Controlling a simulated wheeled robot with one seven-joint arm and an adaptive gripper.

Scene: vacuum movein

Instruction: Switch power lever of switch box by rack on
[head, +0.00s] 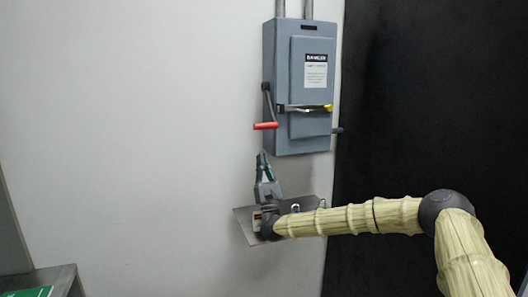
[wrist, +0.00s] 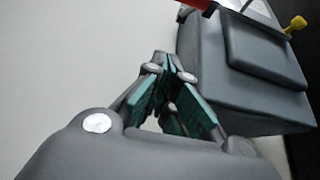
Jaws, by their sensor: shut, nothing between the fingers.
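The grey switch box (head: 283,88) is mounted on the white wall. Its power lever has a red handle (head: 266,126) on the box's left side, and its dark arm hangs down from the pivot. My gripper (head: 263,154) is just below the red handle, pointing up, apart from it. In the wrist view the fingertips (wrist: 171,62) are shut together with nothing between them. The red handle (wrist: 196,4) is cut off at the top edge there, and the box (wrist: 235,95) lies to the right of the fingers.
A yellow-tipped latch (head: 328,107) crosses the box front, below a danger label (head: 316,71). A black panel (head: 425,90) stands to the right. A dark shelf (head: 62,278) with a green item (head: 30,292) is at the lower left. The wall left of the box is clear.

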